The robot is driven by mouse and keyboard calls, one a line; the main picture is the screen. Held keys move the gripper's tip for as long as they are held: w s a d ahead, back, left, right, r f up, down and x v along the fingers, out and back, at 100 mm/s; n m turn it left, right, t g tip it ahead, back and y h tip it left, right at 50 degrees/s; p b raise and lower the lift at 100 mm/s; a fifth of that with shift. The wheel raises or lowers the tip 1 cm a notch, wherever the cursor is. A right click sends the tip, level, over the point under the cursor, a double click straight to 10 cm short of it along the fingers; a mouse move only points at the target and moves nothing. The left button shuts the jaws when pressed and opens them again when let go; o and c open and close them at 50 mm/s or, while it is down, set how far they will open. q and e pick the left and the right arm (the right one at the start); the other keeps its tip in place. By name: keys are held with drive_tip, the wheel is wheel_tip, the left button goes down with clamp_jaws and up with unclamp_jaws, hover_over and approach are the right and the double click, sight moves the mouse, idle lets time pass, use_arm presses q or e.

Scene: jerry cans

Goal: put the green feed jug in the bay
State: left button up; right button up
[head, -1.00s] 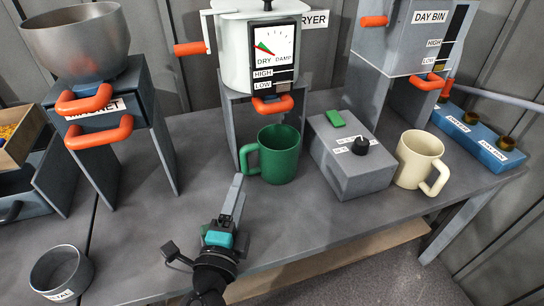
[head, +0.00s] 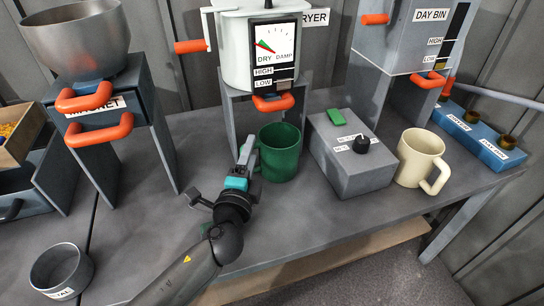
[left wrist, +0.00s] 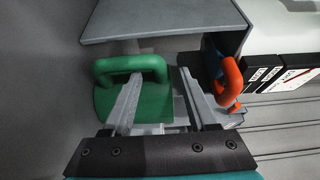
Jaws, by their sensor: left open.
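The green feed jug (head: 281,152) stands upright on the bench in front of the dryer stand, its handle side toward my left gripper (head: 249,155). In the left wrist view the jug (left wrist: 155,107) and its handle lie ahead. My left gripper (left wrist: 160,78) is open there, one finger overlapping the jug and handle, the other to their right. I cannot tell whether either finger touches. In the head view the gripper partly hides the handle. No place is labelled as the bay; open spaces show under the dryer stand (head: 236,125) and the day bin stand (head: 399,110). My right gripper is not in view.
A grey control box (head: 350,170) with a black knob stands close right of the jug, then a cream jug (head: 418,160). The dryer's orange handle (head: 273,103) hangs above the jug. A metal bowl (head: 60,272) sits at front left. The bench between is clear.

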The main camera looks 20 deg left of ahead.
use_arm(q)
drive_tip(key=shift+w+a, duration=0.1)
drive_tip(key=shift+w, duration=0.35)
drive_tip(key=shift+c, duration=0.3)
clamp_jaws()
